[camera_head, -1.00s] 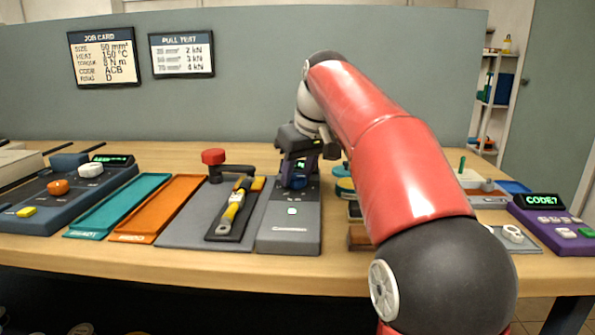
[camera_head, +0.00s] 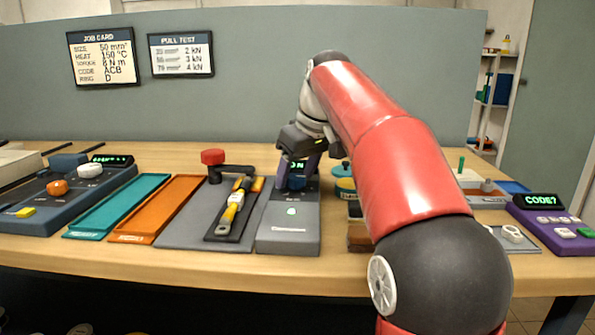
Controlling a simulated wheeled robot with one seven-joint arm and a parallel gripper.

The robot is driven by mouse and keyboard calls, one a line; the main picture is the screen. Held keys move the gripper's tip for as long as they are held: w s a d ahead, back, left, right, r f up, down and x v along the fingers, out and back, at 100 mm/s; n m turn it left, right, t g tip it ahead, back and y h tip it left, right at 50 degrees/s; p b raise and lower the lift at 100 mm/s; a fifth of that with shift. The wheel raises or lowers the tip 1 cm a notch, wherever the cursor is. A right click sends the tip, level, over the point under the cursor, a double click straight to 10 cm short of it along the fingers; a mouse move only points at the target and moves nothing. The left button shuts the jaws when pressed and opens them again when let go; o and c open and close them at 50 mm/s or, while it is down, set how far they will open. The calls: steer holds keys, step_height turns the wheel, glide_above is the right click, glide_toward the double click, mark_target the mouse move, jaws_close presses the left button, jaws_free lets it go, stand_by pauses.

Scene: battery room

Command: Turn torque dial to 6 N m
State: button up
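My gripper (camera_head: 297,174) reaches down over the back of the tester. Its dark purple fingers stand on either side of the display, close to the dial. I cannot tell whether they touch the dial.
A tray with a yellow-handled tool (camera_head: 234,206) and a red-knobbed lever (camera_head: 213,157) stand just left. Orange (camera_head: 158,210) and teal (camera_head: 118,207) trays and a blue console (camera_head: 60,200) lie further left. The job card (camera_head: 102,57) appears to read torque 8 N m.

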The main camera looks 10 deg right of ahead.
steer(key=shift+r, duration=0.1)
steer(key=v, duration=0.7)
steer(key=shift+r, duration=0.25)
steer(key=shift+s, duration=0.1)
